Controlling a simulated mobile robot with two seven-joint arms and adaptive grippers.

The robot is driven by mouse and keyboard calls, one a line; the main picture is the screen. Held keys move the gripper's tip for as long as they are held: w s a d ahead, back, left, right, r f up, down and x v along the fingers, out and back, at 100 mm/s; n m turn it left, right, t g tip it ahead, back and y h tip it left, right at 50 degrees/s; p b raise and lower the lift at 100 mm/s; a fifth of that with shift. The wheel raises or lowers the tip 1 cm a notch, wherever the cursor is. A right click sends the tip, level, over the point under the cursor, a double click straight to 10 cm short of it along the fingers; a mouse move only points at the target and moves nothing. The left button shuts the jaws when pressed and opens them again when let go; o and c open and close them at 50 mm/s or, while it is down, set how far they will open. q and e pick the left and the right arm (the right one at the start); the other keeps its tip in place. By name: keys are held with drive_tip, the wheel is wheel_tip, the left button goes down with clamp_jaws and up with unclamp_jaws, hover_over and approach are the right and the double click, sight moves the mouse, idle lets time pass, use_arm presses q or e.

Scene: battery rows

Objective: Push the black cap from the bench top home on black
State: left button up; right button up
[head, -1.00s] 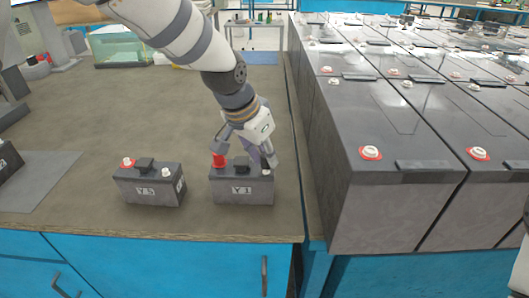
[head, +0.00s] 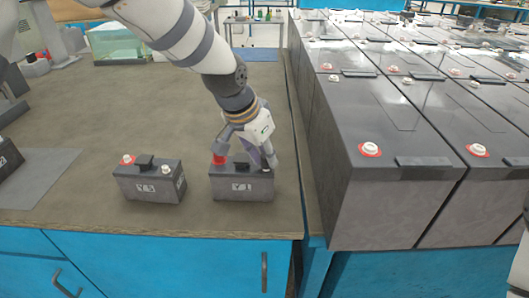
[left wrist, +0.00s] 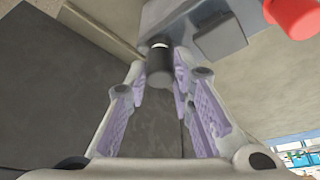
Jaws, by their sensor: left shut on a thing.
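The battery (head: 242,187), dark grey with a white label, stands at the bench's front edge, right of a similar battery. A red cap (head: 219,159) covers its left terminal. Its right terminal (head: 265,170) shows white. My left gripper (head: 251,160) is over this battery, fingers pointing down at its right end. In the left wrist view my left gripper (left wrist: 160,92) is shut on the black cap (left wrist: 159,70). The white terminal peeks out just beyond the cap's far end; whether they touch I cannot tell. Fingers hide the cap in the head view.
The second battery (head: 149,184) stands to the left with open terminals. A grey mat (head: 45,180) lies farther left. Large battery rows (head: 390,210) stand close on the right beyond a narrow gap.

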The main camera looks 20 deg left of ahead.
use_arm(q)
drive_tip(key=shift+f, duration=0.45)
idle(0.4)
drive_tip(key=o, duration=0.8)
drive_tip(key=shift+o, duration=0.3)
drive_tip(key=o, duration=0.4)
drive_tip(key=shift+o, duration=0.2)
drive_tip(key=shift+r, duration=0.1)
drive_tip(key=shift+r+p, duration=0.5)
drive_tip(key=shift+r, duration=3)
use_arm(e)
drive_tip(key=shift+w+r+t, duration=0.3)
drive_tip(key=shift+w+r, duration=0.35)
drive_tip(key=shift+w, duration=0.05)
